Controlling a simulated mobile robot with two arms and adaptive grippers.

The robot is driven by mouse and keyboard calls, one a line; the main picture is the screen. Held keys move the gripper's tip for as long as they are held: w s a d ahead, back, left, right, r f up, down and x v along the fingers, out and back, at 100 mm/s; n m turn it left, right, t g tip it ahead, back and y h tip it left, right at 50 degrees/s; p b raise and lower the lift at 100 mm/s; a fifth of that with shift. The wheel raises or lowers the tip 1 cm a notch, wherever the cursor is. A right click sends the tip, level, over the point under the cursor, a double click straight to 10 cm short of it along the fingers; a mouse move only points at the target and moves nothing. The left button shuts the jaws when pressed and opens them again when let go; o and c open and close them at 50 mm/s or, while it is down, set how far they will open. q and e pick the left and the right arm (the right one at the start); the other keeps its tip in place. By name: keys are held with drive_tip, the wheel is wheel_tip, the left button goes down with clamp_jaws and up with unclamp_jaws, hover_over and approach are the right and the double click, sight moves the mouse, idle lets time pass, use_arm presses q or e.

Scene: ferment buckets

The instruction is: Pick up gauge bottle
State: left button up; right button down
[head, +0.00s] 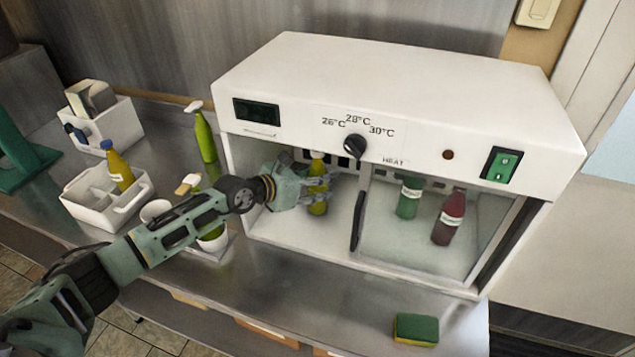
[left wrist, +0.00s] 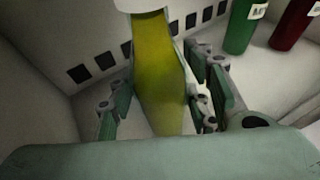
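A yellow bottle (head: 317,200) with a pale top stands upright inside the open left half of a white heating cabinet (head: 400,95). It fills the middle of the left wrist view (left wrist: 160,80), with a white label edge on its right side. No readable label confirms it as the gauge bottle. My left gripper (head: 318,188) reaches into the cabinet with its fingers on both sides of this bottle. In the left wrist view the fingers (left wrist: 160,100) are spread, with a gap visible at the left finger. My right gripper is not in view.
A green bottle (head: 409,197) and a dark red bottle (head: 448,218) stand behind the cabinet's glass door at right. A white caddy (head: 90,207) holds another yellow bottle (head: 119,172). A green spray bottle (head: 205,138) stands left of the cabinet. A sponge (head: 416,329) lies in front.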

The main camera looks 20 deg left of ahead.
use_arm(q)
clamp_jaws()
drive_tip(key=shift+w+r, duration=0.1)
drive_tip(key=shift+r, duration=0.05)
drive_tip(key=shift+a+r, duration=0.1)
drive_tip(key=shift+r, duration=0.05)
